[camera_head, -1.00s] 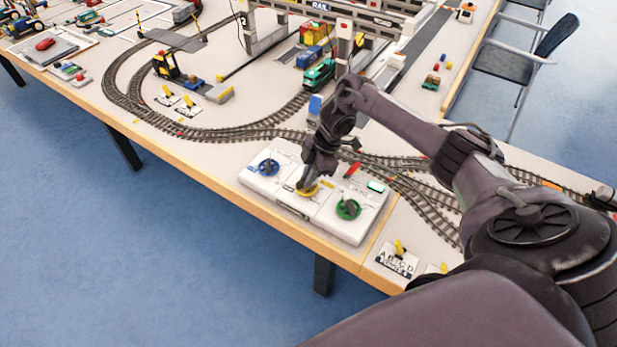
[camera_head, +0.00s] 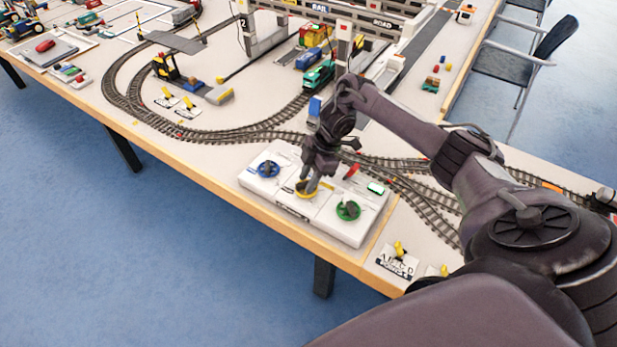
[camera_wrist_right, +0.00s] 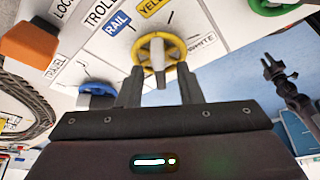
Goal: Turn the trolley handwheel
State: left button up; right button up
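The yellow trolley handwheel (camera_head: 307,189) is the middle wheel on a white control panel (camera_head: 270,207). It also shows in the right wrist view (camera_wrist_right: 150,42), beside a partly readable "TROLL" label. My right gripper (camera_head: 310,185) is down at this wheel. In the wrist view its two fingers (camera_wrist_right: 159,85) stand apart on either side of the wheel's pale grip, with gaps visible. My left gripper (camera_wrist_right: 276,68) appears small at the right of the wrist view, its fingers seemingly spread. It is not in the head view.
A blue handwheel (camera_head: 267,169) and a green handwheel (camera_head: 347,210) flank the yellow one. Behind the panel are curved train tracks (camera_head: 215,133) and the gantry crane (camera_head: 343,45). A small card stand (camera_head: 397,262) is right of the panel. The table's front edge is close.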

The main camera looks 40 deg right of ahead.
jog(key=v, duration=0.7)
jog(key=shift+r+p, duration=0.3)
jog(key=shift+p, duration=0.15)
jog(key=shift+d, duration=0.15)
